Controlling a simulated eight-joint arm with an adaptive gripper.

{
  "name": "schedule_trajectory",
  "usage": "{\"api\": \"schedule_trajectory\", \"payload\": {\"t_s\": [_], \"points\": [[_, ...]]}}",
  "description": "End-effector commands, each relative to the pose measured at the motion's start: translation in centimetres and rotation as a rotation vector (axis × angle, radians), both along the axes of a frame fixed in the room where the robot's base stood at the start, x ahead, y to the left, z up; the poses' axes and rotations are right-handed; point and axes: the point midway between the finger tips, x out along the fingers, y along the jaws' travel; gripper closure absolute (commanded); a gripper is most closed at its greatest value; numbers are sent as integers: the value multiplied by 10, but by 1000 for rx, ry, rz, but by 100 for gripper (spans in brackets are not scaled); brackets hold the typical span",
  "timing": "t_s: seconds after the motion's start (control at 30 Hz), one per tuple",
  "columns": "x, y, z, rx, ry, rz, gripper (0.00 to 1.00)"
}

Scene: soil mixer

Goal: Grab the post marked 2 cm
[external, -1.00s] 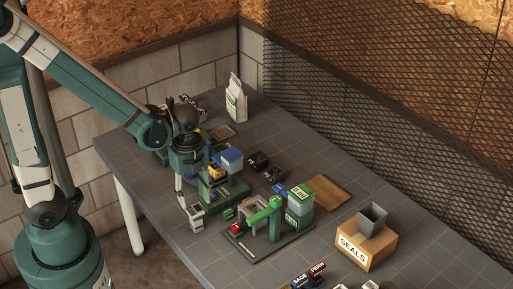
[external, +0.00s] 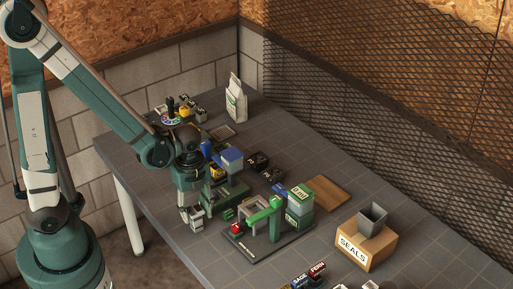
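My gripper (external: 186,212) points down near the table's left front edge, beside a small grey-white block-like part (external: 197,217). From this view I cannot tell whether the fingers touch that part, or whether they are open or shut. No "2 cm" marking is readable, so I cannot say which thing is the post. A cluster of small parts (external: 184,108), one of them dark and upright, stands at the table's back left corner.
Right of my gripper are a green machine (external: 228,194) and a green press-like device (external: 262,212) with a red knob. A wooden board (external: 327,192) and a SEALS box (external: 365,246) stand further right. A white bag (external: 236,100) stands behind.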

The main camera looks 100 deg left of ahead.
Motion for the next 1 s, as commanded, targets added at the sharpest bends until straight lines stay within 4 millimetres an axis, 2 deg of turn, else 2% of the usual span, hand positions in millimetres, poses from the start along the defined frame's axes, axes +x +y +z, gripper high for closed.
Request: {"api": "schedule_trajectory", "payload": {"t_s": [0.37, 0.7, 1.0], "points": [[0, 0, -2, 0, 0, 0, 61], [-1, -1, -34, 0, 0, 0, 61], [-1, -1, -51, 0, 0, 0, 61]]}}
